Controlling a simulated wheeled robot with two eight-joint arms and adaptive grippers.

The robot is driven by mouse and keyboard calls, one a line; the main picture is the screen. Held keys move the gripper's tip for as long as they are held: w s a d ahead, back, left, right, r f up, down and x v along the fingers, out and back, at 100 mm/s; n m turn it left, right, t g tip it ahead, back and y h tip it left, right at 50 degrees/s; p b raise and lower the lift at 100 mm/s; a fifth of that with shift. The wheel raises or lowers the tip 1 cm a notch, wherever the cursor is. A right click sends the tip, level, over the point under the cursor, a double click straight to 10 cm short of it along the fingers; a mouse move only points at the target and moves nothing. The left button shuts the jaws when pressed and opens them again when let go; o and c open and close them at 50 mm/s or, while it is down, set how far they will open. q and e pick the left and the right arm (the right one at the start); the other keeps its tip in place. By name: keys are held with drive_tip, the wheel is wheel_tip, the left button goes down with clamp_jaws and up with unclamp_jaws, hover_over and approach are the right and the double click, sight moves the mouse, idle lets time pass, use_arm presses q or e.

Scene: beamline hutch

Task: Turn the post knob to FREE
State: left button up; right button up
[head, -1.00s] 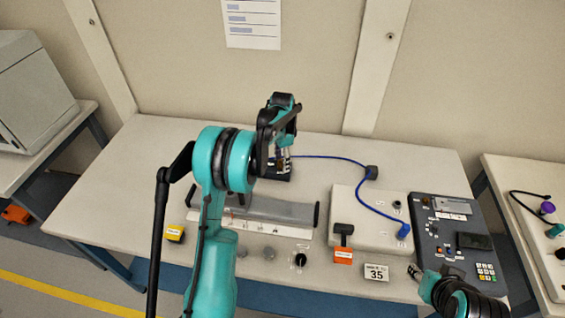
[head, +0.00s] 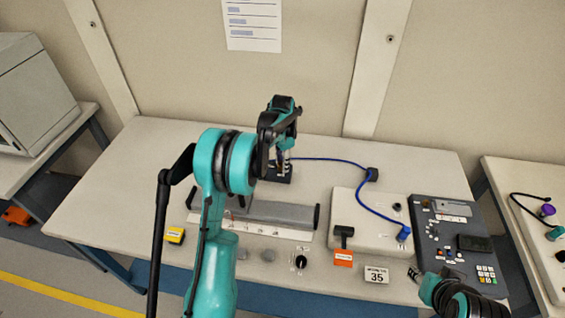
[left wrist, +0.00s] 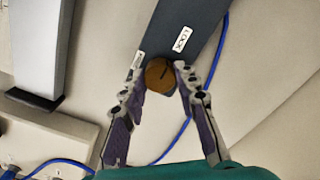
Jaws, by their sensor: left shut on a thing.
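The post knob (left wrist: 159,78) is a round brass-coloured knob with a dark line across its face, seen in the left wrist view. It sits at the end of a dark base plate (left wrist: 193,14). A white LOCK label (left wrist: 183,38) lies beyond it, and a second small label (left wrist: 138,60) is too slanted to read. My left gripper (left wrist: 160,76) is shut on the knob, one fingertip on each side. In the head view my left gripper (head: 283,158) reaches down over the dark base (head: 276,175); the knob is hard to make out there. My right gripper (head: 415,273) hangs at the lower right, its opening unclear.
A blue cable (head: 330,157) runs from near the post to a white box (head: 367,238). A long grey bar (head: 270,213) lies in front of the post. A control panel (head: 455,245) stands at the right. The back left table top is clear.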

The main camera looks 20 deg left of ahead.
use_arm(q)
drive_tip(key=n, duration=0.4)
drive_tip(key=shift+p, duration=0.35)
drive_tip(key=n, duration=0.4)
drive_tip(key=shift+n+p, duration=0.3)
drive_tip(key=shift+n, duration=0.1)
drive_tip(key=n, duration=0.4)
drive_tip(key=shift+n, duration=0.3)
drive_tip(key=shift+n+p, duration=0.35)
drive_tip(key=shift+n, duration=1.85)
drive_tip(key=o, duration=1.2)
drive_tip(key=shift+c, duration=0.2)
